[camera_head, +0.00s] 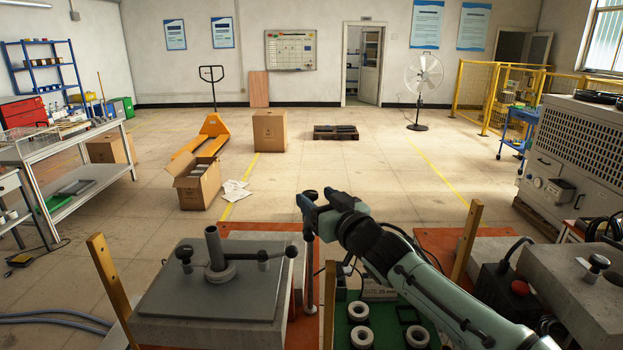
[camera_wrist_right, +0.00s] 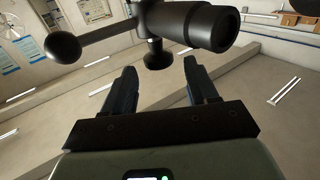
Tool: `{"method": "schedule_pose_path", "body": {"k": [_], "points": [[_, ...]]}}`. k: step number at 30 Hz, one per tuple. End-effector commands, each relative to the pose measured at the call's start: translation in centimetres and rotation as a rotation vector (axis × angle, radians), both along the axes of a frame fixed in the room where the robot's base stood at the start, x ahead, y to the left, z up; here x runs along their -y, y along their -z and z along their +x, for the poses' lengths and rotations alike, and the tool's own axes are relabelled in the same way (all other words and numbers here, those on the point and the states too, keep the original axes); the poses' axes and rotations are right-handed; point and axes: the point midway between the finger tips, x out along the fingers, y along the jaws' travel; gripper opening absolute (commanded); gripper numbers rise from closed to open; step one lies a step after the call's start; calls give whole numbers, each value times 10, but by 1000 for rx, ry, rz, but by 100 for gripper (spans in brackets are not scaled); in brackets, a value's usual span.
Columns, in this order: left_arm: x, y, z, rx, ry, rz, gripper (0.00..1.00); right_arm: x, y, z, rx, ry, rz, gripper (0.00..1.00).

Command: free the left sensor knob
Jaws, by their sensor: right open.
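My right gripper (camera_head: 316,213) is in the middle of the head view, above and behind the right edge of the left grey block. In the right wrist view its two dark fingers (camera_wrist_right: 162,88) are apart with nothing between them. A black assembly hangs beyond them in that view: a ball (camera_wrist_right: 62,47) on a thin rod, a thick cylinder (camera_wrist_right: 195,25), and a small knob (camera_wrist_right: 158,56). In the head view a grey post (camera_head: 214,250) on the left block carries dark knobs on both sides. I cannot tell which is the left sensor knob. My left gripper is out of view.
The left grey block (camera_head: 205,305) has a flat top. A green tray (camera_head: 388,338) with several rings lies below my right arm. Wooden posts (camera_head: 467,240) stand at the sides. A right block (camera_head: 575,290) carries another dark knob (camera_head: 597,264). The floor behind is mostly open.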

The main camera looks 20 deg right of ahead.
Motion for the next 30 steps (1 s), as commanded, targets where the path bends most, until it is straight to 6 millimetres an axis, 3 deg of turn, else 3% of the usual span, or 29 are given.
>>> {"method": "schedule_pose_path", "body": {"k": [2, 9, 20, 25, 30], "points": [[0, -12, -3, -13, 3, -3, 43, -1, -3, 12, -4, 1, -6, 58], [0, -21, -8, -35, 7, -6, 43, -2, 0, 35, -1, 1, -2, 58], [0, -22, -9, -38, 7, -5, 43, -2, 2, 39, -2, 0, 0, 58], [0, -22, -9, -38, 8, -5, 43, -2, 2, 39, -1, 0, 0, 7], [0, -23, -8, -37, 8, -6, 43, -2, 1, 39, -1, -1, 0, 7]]}}
